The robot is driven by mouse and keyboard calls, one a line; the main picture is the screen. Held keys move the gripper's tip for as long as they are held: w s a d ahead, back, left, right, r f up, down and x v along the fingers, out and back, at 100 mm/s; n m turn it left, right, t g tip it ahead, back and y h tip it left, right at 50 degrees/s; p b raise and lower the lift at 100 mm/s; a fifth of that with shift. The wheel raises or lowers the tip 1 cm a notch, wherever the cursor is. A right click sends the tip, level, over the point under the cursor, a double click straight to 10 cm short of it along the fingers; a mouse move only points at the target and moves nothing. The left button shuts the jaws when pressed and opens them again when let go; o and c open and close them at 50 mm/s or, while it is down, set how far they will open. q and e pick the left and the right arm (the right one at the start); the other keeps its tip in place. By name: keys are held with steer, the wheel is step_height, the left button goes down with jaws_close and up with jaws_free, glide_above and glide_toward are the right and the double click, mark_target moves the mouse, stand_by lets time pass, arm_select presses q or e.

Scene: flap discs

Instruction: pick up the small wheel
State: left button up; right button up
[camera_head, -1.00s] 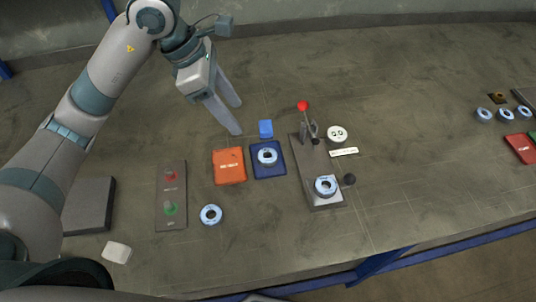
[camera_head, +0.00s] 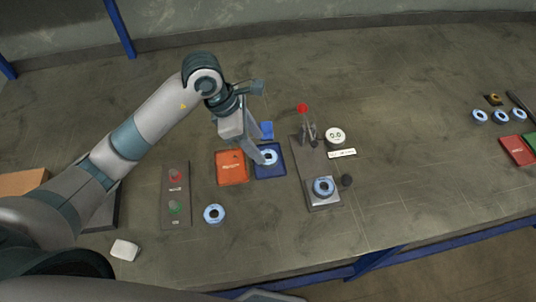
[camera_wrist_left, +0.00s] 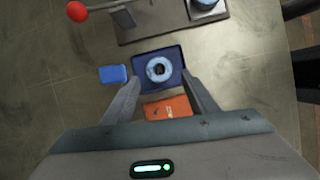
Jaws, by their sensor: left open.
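A small blue-and-white wheel with a dark centre hole (camera_head: 270,156) lies on the dark blue tray (camera_head: 277,173); in the wrist view the wheel (camera_wrist_left: 159,69) sits near the middle of the tray (camera_wrist_left: 144,56). My left gripper (camera_head: 263,157) is open above this tray, and its fingers partly cover the wheel in the head view. In the wrist view its two fingertips (camera_wrist_left: 161,80) stand on either side of the wheel, apart from it. Similar wheels lie on the bare table (camera_head: 214,214) and on the lever fixture's plate (camera_head: 323,187). My right gripper is out of view.
An orange tray (camera_head: 231,168) and a blue block (camera_head: 266,130) are beside the blue tray. The fixture's red-knobbed lever (camera_head: 302,108) stands to the right. A button panel (camera_head: 176,197) lies to the left. The front middle of the table is clear.

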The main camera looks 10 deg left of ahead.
mark_target(265, 153)
arm_select(q)
steer(key=shift+d+f, duration=0.1)
steer(key=shift+f, duration=0.15)
steer(key=shift+w+d+f+p, duration=0.1)
steer(key=shift+d+f+p, duration=0.2)
steer(key=shift+f+p, duration=0.3)
steer(key=p+x, duration=0.1)
steer(key=x, duration=0.2)
steer(key=shift+p, duration=0.3)
steer(key=shift+w+f, duration=0.1)
steer(key=shift+f, duration=0.3)
steer(key=c, duration=0.9)
